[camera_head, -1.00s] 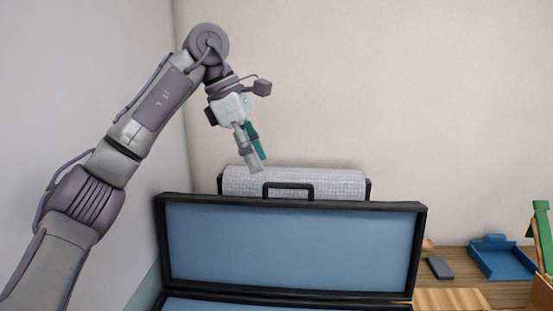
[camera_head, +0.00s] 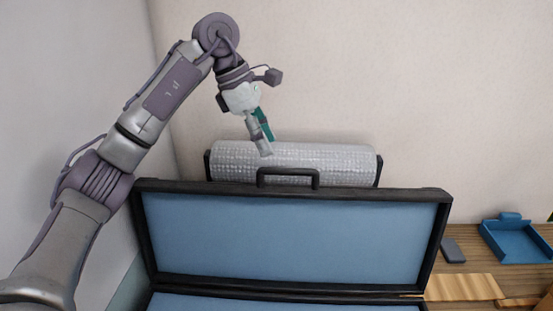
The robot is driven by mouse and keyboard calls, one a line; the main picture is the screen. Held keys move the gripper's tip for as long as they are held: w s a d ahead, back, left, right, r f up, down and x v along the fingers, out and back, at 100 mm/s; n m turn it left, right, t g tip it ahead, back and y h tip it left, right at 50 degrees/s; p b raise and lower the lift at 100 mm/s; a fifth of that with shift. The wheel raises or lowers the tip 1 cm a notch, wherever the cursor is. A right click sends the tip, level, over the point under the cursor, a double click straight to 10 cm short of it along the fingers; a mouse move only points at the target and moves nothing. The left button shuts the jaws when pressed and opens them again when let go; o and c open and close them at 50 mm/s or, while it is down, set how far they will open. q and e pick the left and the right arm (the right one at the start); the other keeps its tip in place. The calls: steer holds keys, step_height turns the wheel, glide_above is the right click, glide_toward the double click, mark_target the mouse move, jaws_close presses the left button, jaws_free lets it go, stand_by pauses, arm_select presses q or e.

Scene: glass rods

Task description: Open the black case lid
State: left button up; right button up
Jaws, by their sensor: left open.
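The black case (camera_head: 300,296) is at the bottom centre, cut off by the lower edge. Its lid (camera_head: 295,235) stands up, showing a blue inner lining and a black rim. A black handle (camera_head: 288,173) shows at the lid's top edge. My left gripper (camera_head: 266,140) is above and behind the lid, a little left of the handle, pointing down. It is open and empty, apart from the lid. My right gripper is not in view.
A grey textured roll (camera_head: 345,158) in a dark holder is behind the lid, close below my left gripper. On the wooden table (camera_head: 530,286) at right are a blue tray (camera_head: 514,240), a dark flat block (camera_head: 453,250) and a light wooden board (camera_head: 460,288). Walls are behind and at left.

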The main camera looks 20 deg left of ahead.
mark_target(276, 168)
arm_select(q)
steer(key=p+x, duration=0.1)
steer(key=x, duration=0.3)
steer(key=shift+w+f, duration=0.2)
steer(key=shift+f, duration=0.15)
steer(key=shift+x, duration=0.85)
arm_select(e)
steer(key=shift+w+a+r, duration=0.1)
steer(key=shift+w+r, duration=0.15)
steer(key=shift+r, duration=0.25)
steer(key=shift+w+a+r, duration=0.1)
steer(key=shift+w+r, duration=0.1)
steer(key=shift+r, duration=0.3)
arm_select(q)
jaws_close()
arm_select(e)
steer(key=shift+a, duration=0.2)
